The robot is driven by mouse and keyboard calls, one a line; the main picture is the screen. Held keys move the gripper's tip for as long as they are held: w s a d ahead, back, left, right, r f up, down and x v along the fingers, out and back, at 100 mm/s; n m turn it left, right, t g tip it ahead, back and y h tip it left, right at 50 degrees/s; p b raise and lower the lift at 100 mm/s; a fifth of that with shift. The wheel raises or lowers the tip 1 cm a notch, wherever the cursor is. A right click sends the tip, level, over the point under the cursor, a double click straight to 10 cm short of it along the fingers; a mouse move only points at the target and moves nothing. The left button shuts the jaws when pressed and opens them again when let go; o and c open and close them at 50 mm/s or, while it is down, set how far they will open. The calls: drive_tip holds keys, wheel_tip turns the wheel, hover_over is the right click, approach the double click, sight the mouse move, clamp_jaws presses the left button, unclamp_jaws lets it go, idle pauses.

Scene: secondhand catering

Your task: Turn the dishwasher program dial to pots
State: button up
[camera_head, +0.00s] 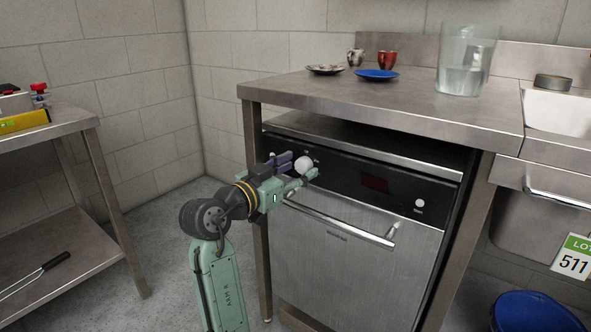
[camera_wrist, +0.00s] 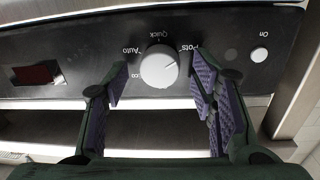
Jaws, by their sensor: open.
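The dishwasher (camera_head: 345,262) stands under a steel counter, with a black control panel (camera_head: 345,172) along its top. The white round dial (camera_head: 304,163) is near the panel's left end. In the wrist view the dial (camera_wrist: 157,68) sits among the labels Eco, Auto, Quick and Pots (camera_wrist: 189,48). A short dark mark on the dial points right and slightly up, towards the Pots side. My gripper (camera_head: 303,172) is open at the panel. In the wrist view its fingers (camera_wrist: 158,77) lie on either side of the dial, with gaps showing at both sides.
The dishwasher's handle bar (camera_head: 340,225) runs below the panel. A round On button (camera_wrist: 259,54) and a dark red display (camera_head: 375,184) are on the panel. The counter (camera_head: 330,90) overhangs above, with a leg (camera_head: 257,215) close by my arm. A sink (camera_head: 555,112) is at right.

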drive_tip(key=v, duration=1.2)
